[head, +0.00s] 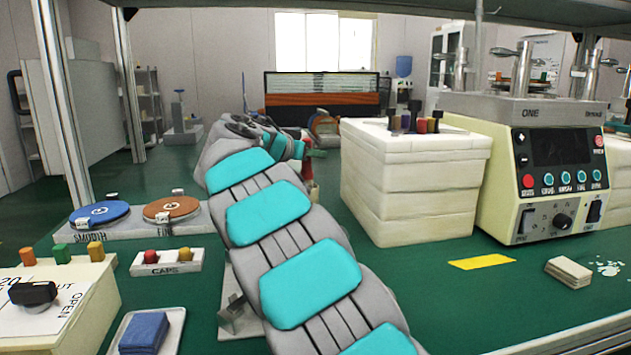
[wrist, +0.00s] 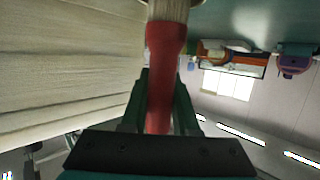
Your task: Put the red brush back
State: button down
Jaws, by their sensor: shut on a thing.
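The red brush (wrist: 166,62) is in my gripper (wrist: 160,92) in the wrist view. Its red handle runs between the two dark green fingers, and its pale bristles are at the top edge of that picture, partly cut off. In the head view my gripper (head: 298,146) is at the far end of my arm, left of the cream stacked boxes. A small red part of the brush (head: 308,166) shows there, just below the gripper; the rest is hidden by my arm. I cannot tell which spot is the brush's place.
The cream stack (head: 415,185) stands close to the right of my gripper, with small coloured pieces on top. A control unit (head: 545,165) is further right. At left are blue (head: 98,214) and brown (head: 171,208) discs, a caps tray (head: 166,262) and a blue cloth (head: 145,333).

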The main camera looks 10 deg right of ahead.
jog(key=shift+f+b, duration=0.65)
jog(key=shift+f, duration=1.55)
jog(key=shift+f+b, duration=0.25)
jog(key=shift+b, duration=0.1)
jog(key=c, duration=0.7)
grip_release()
jog(key=shift+r, duration=0.1)
jog(key=shift+r+p, duration=0.3)
jog(key=shift+p, duration=0.2)
jog(key=b+v, duration=0.1)
jog(key=v, duration=1.1)
jog(key=shift+f, duration=0.15)
